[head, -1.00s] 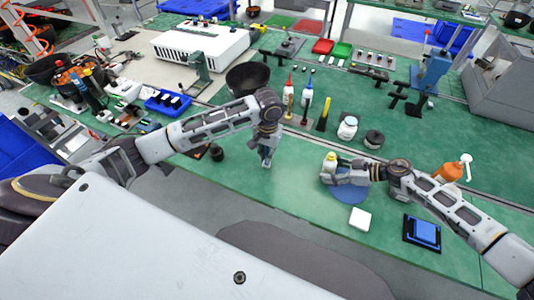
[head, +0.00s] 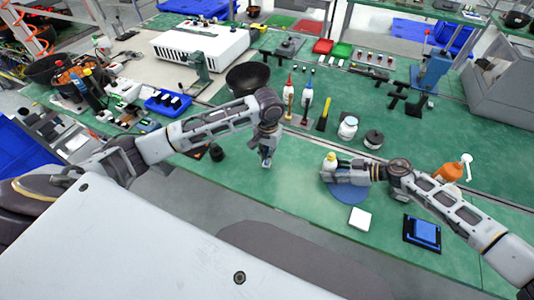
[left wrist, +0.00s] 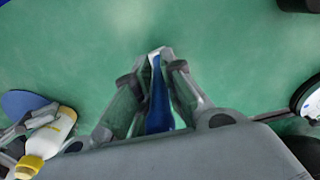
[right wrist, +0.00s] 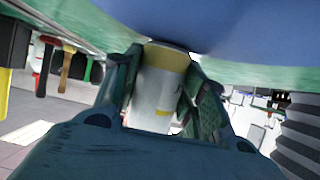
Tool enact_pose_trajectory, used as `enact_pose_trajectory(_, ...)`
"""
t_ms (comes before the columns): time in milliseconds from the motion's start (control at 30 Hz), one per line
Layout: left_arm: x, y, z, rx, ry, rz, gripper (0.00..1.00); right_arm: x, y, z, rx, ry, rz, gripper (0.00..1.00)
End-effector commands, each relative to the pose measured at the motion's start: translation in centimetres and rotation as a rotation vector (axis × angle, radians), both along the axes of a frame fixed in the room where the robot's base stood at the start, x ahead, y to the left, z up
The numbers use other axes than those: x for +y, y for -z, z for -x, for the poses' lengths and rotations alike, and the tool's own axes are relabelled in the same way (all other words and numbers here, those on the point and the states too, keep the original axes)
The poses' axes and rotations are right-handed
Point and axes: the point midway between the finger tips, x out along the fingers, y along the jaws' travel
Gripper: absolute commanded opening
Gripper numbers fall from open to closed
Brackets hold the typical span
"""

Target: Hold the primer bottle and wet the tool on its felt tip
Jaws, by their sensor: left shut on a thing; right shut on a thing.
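The primer bottle (head: 330,158) is white with a yellow top and stands upright at the blue round mat's left side. My right gripper (head: 329,175) is shut around its body, seen close up in the right wrist view (right wrist: 160,88). My left gripper (head: 266,157) is shut on a slim blue tool (left wrist: 159,105) with a pale end, pointing down over the green bench. The tool is left of the bottle and apart from it. The bottle also shows at the lower left of the left wrist view (left wrist: 55,130). I cannot make out the felt tip.
The blue round mat (head: 352,193) lies under my right gripper. A white block (head: 360,218) and a blue pad in a black tray (head: 424,233) lie in front. Bench between grippers is clear.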

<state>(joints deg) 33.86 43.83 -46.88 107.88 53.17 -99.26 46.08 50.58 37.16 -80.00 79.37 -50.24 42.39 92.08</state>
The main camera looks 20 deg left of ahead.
Motion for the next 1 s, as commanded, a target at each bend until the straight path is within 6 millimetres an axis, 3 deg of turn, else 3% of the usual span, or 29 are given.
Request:
enact_pose_trajectory(667,0.0,-0.2,-0.2,-0.006,-0.001,0.011,0.0,0.0,0.0,0.0,0.0,0.0,0.0,0.28)
enact_pose_trajectory(867,-0.8,-1.9,-1.5,-0.026,0.006,0.044,0.0,0.0,0.0,0.0,0.0,0.0,0.0,0.28)
enact_pose_trajectory(1000,-2.5,-3.9,-2.8,-0.038,0.023,0.065,0.0,0.0,0.0,0.0,0.0,0.0,0.0,0.28)
